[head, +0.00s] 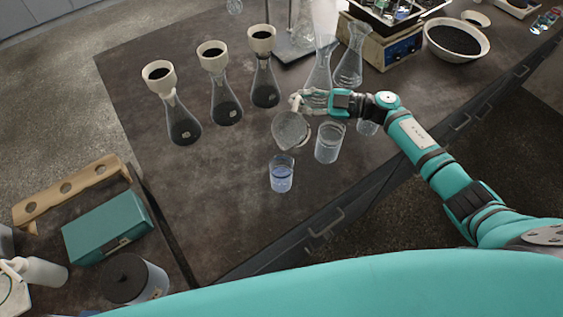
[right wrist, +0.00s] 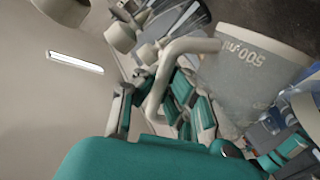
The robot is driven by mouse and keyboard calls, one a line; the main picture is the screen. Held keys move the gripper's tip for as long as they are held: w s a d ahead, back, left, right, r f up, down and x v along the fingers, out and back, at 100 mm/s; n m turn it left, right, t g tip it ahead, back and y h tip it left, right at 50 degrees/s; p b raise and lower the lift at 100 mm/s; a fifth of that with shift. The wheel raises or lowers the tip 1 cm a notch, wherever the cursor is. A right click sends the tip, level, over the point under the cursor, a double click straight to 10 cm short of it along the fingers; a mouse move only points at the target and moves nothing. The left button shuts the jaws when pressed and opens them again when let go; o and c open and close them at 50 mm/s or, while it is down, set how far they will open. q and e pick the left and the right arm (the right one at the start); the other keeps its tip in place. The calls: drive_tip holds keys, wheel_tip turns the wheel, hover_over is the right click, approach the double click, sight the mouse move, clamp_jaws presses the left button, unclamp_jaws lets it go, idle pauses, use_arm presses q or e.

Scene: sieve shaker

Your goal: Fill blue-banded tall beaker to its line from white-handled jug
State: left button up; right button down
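The clear jug (head: 291,131) is held above the bench, tilted, with its mouth toward the front. My right gripper (head: 303,100) is closed around its white handle. The right wrist view shows the jug (right wrist: 250,75) with "500 ml" on its side, and the handle (right wrist: 172,75) between my teal right fingers (right wrist: 172,108). The blue-banded beaker (head: 281,178) stands upright on the bench just in front of and below the jug, with bluish contents low in it. No stream is clearly visible. My left gripper is out of view.
A clear beaker (head: 329,145) stands close right of the jug, another (head: 367,127) farther right. Three funnel-topped flasks (head: 225,108) stand back left. Tall empty flasks (head: 319,68) stand behind my gripper. The bench (head: 215,205) is bare at front left.

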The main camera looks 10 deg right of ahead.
drive_tip(key=shift+s+a+r+n, duration=0.25)
drive_tip(key=shift+s+n, duration=0.05)
idle(0.6)
drive_tip(key=shift+s+a+r+n+p, duration=0.15)
drive_tip(key=shift+s+r+n+p, duration=0.1)
drive_tip(key=shift+r+n+p, duration=0.2)
idle(2.3)
